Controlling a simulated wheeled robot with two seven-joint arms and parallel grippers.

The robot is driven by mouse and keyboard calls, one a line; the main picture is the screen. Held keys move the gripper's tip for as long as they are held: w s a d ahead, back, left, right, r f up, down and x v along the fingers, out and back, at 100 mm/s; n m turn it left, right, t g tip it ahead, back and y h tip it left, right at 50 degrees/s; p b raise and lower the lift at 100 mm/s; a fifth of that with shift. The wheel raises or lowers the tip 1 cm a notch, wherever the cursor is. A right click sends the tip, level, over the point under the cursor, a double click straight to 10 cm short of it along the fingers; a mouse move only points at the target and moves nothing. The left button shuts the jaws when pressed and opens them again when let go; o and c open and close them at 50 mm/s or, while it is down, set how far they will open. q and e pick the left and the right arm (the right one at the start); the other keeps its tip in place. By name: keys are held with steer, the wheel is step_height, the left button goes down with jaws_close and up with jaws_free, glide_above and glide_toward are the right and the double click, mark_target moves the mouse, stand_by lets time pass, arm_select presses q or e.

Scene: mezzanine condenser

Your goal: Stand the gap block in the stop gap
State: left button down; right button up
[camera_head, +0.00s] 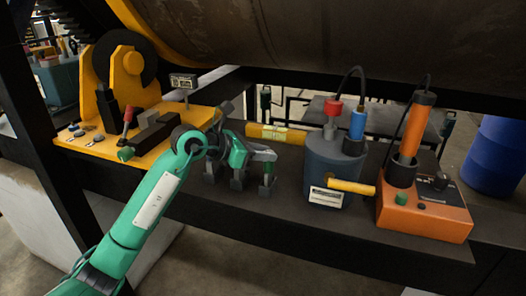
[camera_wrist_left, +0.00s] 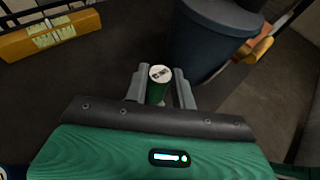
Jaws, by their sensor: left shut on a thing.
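My left gripper (camera_head: 263,163) is over the dark bench, left of the dark blue pot. In the left wrist view, the left gripper (camera_wrist_left: 160,90) is shut on a small green upright piece with a pale marked top (camera_wrist_left: 158,76). The piece also shows in the head view (camera_head: 268,179), low over or on the bench; I cannot tell if it touches. It appears to be the gap block. The yellow fixture (camera_head: 75,141) at the left carries dark blocks (camera_head: 156,127). The stop gap cannot be picked out clearly among them. My right gripper is out of view.
The dark blue pot (camera_head: 333,172) has red and blue fittings and a yellow handle. An orange unit (camera_head: 425,215) stands right of it. A yellow level (camera_head: 277,134) lies behind my gripper. A red-knobbed lever (camera_head: 127,115) rises from the fixture. The large drum (camera_head: 370,40) hangs overhead.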

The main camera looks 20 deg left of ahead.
arm_select(q)
steer(key=shift+f, duration=0.15)
steer(key=c, duration=1.2)
jaws_free()
steer(key=shift+o, duration=0.2)
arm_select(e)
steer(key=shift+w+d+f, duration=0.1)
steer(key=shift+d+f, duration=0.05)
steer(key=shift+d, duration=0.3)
arm_select(q)
steer(key=shift+s+a, duration=0.15)
steer(key=shift+a, duration=0.05)
steer(key=b+v, duration=0.4)
steer(key=v, duration=0.7)
steer(key=shift+s+a+r+b, duration=0.2)
steer(key=shift+r+b, duration=0.15)
steer(key=shift+b, duration=0.05)
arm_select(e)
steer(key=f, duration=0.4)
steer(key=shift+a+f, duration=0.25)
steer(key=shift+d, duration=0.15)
